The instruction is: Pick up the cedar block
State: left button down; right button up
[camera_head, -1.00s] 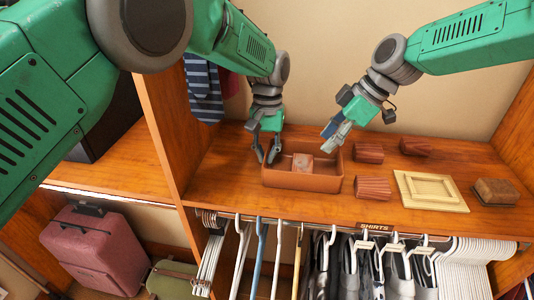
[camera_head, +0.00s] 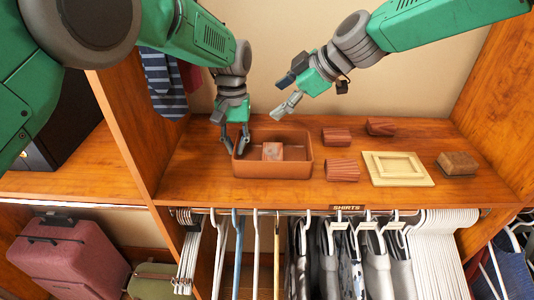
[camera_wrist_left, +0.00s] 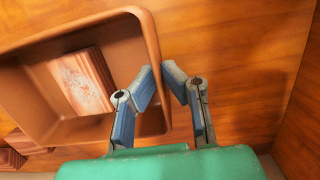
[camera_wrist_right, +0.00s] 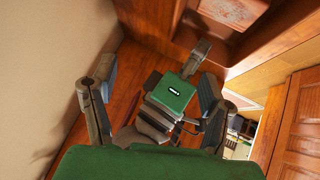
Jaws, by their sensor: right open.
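The reddish cedar block (camera_head: 272,151) has a pale, mottled top. It lies inside the brown open tray (camera_head: 290,171), towards the tray's left part, and also shows in the left wrist view (camera_wrist_left: 82,80). My left gripper (camera_head: 234,147) points down at the tray's left end. Its fingers (camera_wrist_left: 160,80) are close together with the tray's wall between them, apart from the block. My right gripper (camera_head: 283,97) is open and empty, above and behind the tray. In the right wrist view its fingers (camera_wrist_right: 158,82) are wide apart, and the tray (camera_wrist_right: 205,38) shows at the top.
Several ribbed reddish pieces (camera_head: 339,170) stand right of the tray. A cream framed panel (camera_head: 398,169) and a brown brush-like block (camera_head: 457,163) lie further right. A wooden side panel (camera_head: 140,110) bounds the shelf on the left. Hangers (camera_head: 255,250) hang below.

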notch_tip(320, 180, up, 4)
jog(key=w+d+m+t, duration=0.1)
jog(key=w+t, duration=0.2)
jog(key=t, duration=0.1)
jog(key=m+g+h, duration=0.3)
jog(key=m+h, duration=0.5)
jog(key=m, duration=0.8)
send_near(273, 152)
jog(key=shift+m, duration=0.4)
jog(key=x, duration=0.4)
jog(key=shift+w+f, duration=0.25)
jog(key=shift+x, duration=3.05)
jog(key=c, duration=1.2)
